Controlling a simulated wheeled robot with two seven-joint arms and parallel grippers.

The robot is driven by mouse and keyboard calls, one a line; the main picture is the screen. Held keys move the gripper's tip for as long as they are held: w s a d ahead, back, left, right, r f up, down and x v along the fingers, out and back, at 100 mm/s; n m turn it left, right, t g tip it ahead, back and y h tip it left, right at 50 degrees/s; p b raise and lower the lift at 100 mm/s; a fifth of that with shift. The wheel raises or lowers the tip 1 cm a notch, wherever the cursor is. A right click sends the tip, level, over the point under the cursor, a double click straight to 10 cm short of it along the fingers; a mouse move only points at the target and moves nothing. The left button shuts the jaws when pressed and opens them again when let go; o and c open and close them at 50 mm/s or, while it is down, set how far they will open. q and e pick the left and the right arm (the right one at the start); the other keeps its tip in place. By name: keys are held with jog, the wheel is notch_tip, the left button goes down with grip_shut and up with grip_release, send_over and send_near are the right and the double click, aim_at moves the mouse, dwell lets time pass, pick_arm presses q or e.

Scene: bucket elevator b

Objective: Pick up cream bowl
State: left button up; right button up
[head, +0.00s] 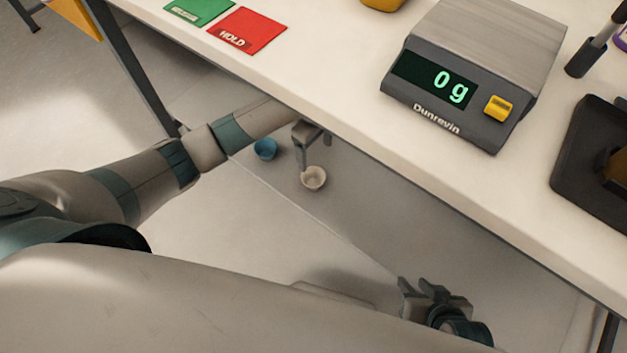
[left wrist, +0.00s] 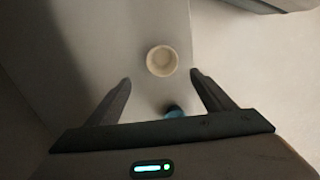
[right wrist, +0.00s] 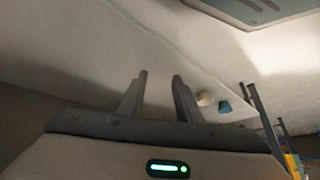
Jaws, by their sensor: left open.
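The cream bowl (head: 313,178) stands upright on the floor below the table's front edge, and it looks empty. In the left wrist view the bowl (left wrist: 161,60) lies just beyond and between my open left fingertips (left wrist: 160,76). My right gripper (head: 434,290) is open and empty at the lower right, well away from the bowl.
A blue bowl (head: 265,149) sits on the floor left of the cream bowl. The table (head: 340,85) overhangs my left arm and carries a scale (head: 460,75) reading 0 g, a red HOLD card (head: 246,30) and a green card (head: 198,11). The floor around the bowls is clear.

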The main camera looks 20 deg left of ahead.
pick_arm(q)
jog(key=b, duration=0.3)
send_near(314, 183)
jog(key=shift+w+d, duration=0.1)
jog(key=shift+f, duration=0.75)
pick_arm(e)
jog(key=a, duration=0.1)
jog(key=w+a+r+t+y, duration=0.1)
jog(key=w+a+t, duration=0.1)
jog(key=shift+w+a+r+y, duration=0.15)
jog(key=shift+a+r+y, duration=0.1)
jog(key=shift+a+y, duration=0.1)
pick_arm(q)
jog(key=shift+f, duration=0.1)
pick_arm(e)
jog(key=shift+t, duration=0.3)
pick_arm(q)
jog(key=shift+f, duration=0.2)
jog(key=f, duration=0.2)
jog(key=f+b, duration=0.1)
jog(key=f, duration=0.1)
jog(key=shift+s+a+b, duration=0.2)
jog(key=shift+b, duration=0.1)
jog(key=shift+f, duration=0.3)
pick_arm(e)
jog(key=w+a+r+t+y, duration=0.1)
jog(key=w+a+r+t, duration=0.1)
jog(key=w+r+t, duration=0.2)
jog(key=shift+a+r, duration=0.25)
jog(key=shift+r, duration=0.35)
